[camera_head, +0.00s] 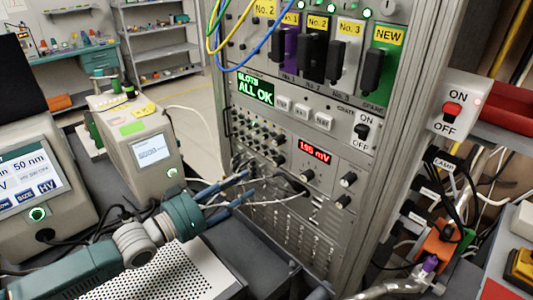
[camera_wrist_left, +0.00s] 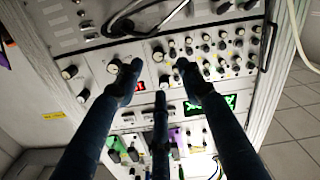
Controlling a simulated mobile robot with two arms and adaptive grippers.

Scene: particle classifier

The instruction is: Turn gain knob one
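The instrument rack (camera_head: 385,110) has a front panel with a red "1.05 mV" display (camera_head: 314,150) and several knobs. Two dark knobs with pale faces sit at the panel's right, an upper knob (camera_head: 348,180) and a lower knob (camera_head: 343,202). In the left wrist view, the panel appears upside down, with a pale-faced knob (camera_wrist_left: 158,54) between the fingers and another knob (camera_wrist_left: 113,66) to their left. Labels are too small to tell which is gain knob one. My left gripper (camera_head: 245,185) has its blue fingers spread and empty, pointing at the panel (camera_wrist_left: 160,76). My right gripper is not seen.
A green "ALL OK" display (camera_head: 255,90) and rows of small knobs (camera_head: 258,134) are on the rack. Loose cables (camera_head: 270,199) hang near my left fingers. A grey instrument box (camera_head: 140,135) stands at left. An ON/OFF switch box (camera_head: 455,103) is at right.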

